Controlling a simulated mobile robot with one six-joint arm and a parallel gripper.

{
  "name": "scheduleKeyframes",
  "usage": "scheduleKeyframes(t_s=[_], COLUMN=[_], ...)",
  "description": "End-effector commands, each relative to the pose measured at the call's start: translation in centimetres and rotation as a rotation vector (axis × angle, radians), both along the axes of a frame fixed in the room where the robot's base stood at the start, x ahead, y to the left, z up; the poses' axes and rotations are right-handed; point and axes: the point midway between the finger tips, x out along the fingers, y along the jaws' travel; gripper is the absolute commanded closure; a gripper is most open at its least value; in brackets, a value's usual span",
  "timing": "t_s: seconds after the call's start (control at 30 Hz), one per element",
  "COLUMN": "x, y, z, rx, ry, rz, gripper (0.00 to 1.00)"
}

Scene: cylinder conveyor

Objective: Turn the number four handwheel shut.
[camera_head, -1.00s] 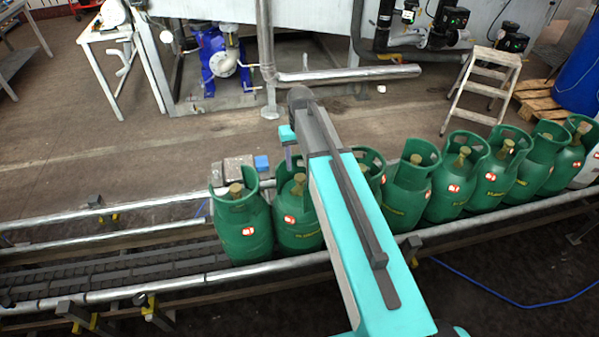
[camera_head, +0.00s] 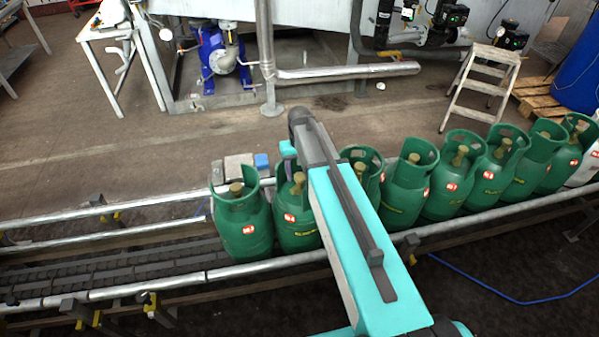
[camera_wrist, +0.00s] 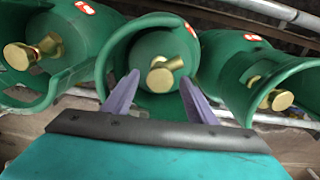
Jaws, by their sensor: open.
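My gripper (camera_wrist: 160,77) is open in the wrist view. Its two purple fingers reach into the collar of the middle green cylinder (camera_wrist: 148,45), one on each side of its brass handwheel (camera_wrist: 160,80); I cannot tell whether they touch it. In the head view my gripper's end is mostly hidden by my arm, at the second cylinder from the left (camera_head: 297,228). That cylinder's brass handwheel (camera_head: 298,180) shows partly. The red and white number labels are too small to read surely, so I cannot confirm which cylinder is number four.
Several more green cylinders stand in a row on the conveyor (camera_head: 110,265), including the leftmost one (camera_head: 243,232). Their tall collars stand close on both sides of my gripper. Metal rails (camera_head: 120,292) border the conveyor. Its left part is empty. A step stool (camera_head: 482,85) stands behind.

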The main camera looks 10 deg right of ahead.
Motion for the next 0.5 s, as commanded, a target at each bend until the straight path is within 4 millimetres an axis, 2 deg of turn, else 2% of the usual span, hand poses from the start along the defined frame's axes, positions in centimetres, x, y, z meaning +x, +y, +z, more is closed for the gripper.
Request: scheduleKeyframes(t_s=[0.1,0.33,0.5], x=[0.0,0.0,0.0], y=[0.03,0.1,0.17], z=[0.01,0.03,0.03], rx=[0.0,0.0,0.0], ry=[0.0,0.0,0.0], rz=[0.0,0.001,-0.002], gripper=[0.5,0.89,0.89])
